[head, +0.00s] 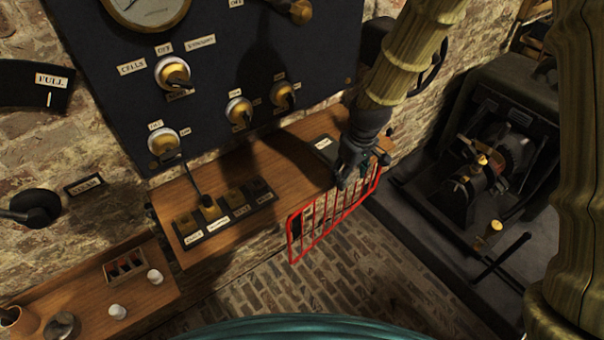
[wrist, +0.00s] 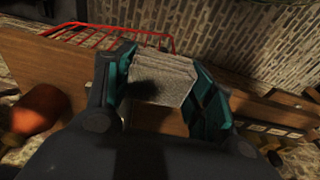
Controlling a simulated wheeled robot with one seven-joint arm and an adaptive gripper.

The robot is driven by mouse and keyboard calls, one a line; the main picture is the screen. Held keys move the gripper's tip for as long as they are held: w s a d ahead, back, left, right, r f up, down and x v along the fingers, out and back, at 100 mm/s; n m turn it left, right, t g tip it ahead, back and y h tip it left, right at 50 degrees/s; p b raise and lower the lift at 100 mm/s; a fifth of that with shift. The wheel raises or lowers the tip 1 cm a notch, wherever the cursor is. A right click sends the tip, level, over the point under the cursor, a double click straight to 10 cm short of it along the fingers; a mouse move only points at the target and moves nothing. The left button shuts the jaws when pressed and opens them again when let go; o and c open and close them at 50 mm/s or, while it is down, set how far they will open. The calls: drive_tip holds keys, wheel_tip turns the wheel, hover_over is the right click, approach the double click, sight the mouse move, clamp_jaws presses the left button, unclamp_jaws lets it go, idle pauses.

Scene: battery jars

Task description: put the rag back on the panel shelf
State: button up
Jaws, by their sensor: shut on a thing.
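The rag (wrist: 163,82) is a grey, folded, layered cloth, seen in the wrist view between the two teal-lined fingers of my gripper (wrist: 164,74). The fingers are shut on its sides. In the head view my gripper (head: 353,172) is at the right end of the wooden panel shelf (head: 285,150), by its front edge, and hides most of the rag. The shelf (wrist: 65,72) also shows behind and below the rag in the wrist view. I cannot tell whether the rag touches the wood.
The dark panel (head: 215,75) with knobs rises behind. Machinery (head: 490,150) stands right.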

drive_tip(key=p, duration=0.4)
hover_over(301, 178)
drive_tip(key=shift+s+d+f, duration=0.1)
drive_tip(key=shift+d+f, duration=0.05)
drive_tip(key=shift+f, duration=0.45)
drive_tip(key=shift+f+p, duration=0.95)
drive_tip(key=shift+f, duration=0.85)
drive_tip(key=shift+f, duration=0.1)
drive_tip(key=o, duration=1.3)
drive_tip(key=shift+c, duration=0.2)
wheel_tip(301, 178, up, 12)
drive_tip(key=s+d+b, duration=0.1)
drive_tip(key=b, duration=0.3)
drive_tip(key=shift+s, duration=0.1)
